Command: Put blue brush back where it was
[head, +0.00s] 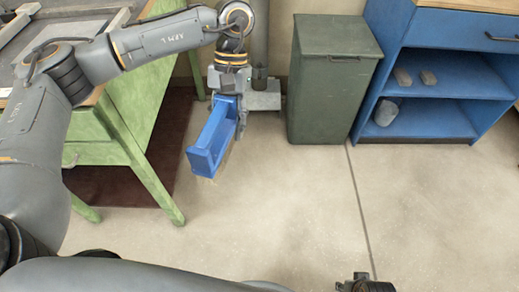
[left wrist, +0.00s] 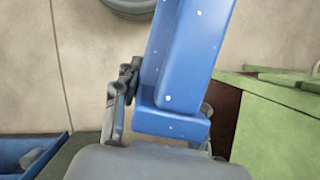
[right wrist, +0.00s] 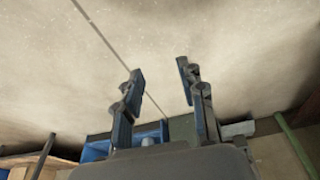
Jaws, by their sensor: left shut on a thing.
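The blue brush (head: 207,146) is a long blue piece with a block-like end. My left gripper (head: 236,108) is shut on it and holds it in the air above the floor, beside the green-legged bench. It also fills the middle of the left wrist view (left wrist: 188,50), with a gripper finger on its left; the other finger is mostly hidden. Bristles cannot be made out clearly. My right gripper (right wrist: 160,85) is open and empty in the right wrist view, fingers apart over bare floor. In the head view only a dark part of it (head: 365,284) shows at the bottom edge.
The green bench (head: 150,100) stands at the left. A dark green bin (head: 333,80) stands at the back, right of the brush. A blue shelf unit (head: 455,60) at the right holds several grey pieces. The floor (head: 300,200) between is clear.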

